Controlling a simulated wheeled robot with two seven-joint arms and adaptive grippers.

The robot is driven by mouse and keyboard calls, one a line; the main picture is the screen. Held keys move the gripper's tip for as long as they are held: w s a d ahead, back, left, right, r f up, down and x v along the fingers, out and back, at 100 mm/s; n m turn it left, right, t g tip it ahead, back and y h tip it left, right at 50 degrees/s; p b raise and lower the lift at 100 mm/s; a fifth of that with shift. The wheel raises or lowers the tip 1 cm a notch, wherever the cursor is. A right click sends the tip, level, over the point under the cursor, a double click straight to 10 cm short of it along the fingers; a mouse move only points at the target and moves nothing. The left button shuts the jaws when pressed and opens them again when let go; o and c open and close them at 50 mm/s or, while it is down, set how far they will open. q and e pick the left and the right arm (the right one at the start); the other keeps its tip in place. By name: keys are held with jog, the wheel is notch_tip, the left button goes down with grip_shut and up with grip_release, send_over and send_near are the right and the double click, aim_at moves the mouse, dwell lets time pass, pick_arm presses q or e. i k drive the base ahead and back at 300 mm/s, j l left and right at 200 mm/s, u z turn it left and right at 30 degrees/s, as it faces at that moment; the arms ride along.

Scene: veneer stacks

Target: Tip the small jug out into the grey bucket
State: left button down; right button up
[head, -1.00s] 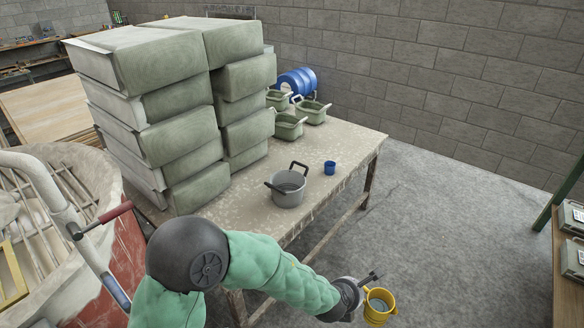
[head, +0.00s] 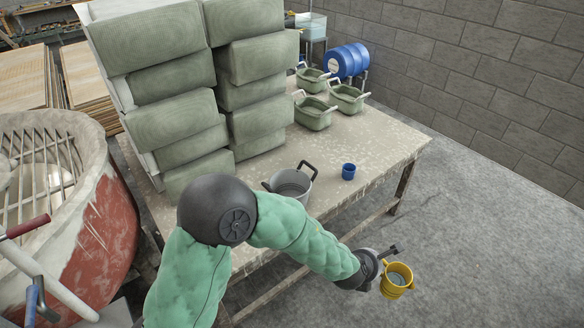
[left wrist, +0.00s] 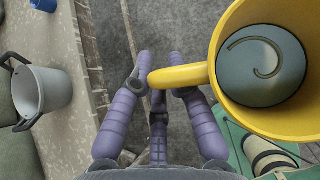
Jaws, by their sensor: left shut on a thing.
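The small yellow jug (head: 397,291) hangs off the front side of the table, over the floor, and looks about upright. My left gripper (left wrist: 161,66) is shut on its handle (left wrist: 180,76); the jug (left wrist: 222,85) fills the right of the left wrist view. The bucket also shows at the left of the left wrist view (left wrist: 55,92). My right gripper is in neither view.
A blue cup (head: 348,171) stands on the table (head: 375,160) right of the bucket. Tall stacks of green-grey blocks (head: 172,122) rise behind and left of it. Green tubs (head: 313,113) stand farther back. A large red-sided tub (head: 105,225) is at left. The floor at right is clear.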

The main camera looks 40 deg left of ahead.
aim_at(296, 184)
jog(key=i+u, duration=0.55)
jog(key=u, duration=0.2)
jog(key=i+u, duration=0.55)
jog(key=u, duration=0.15)
jog(key=i+u, duration=0.45)
jog(key=u, duration=0.3)
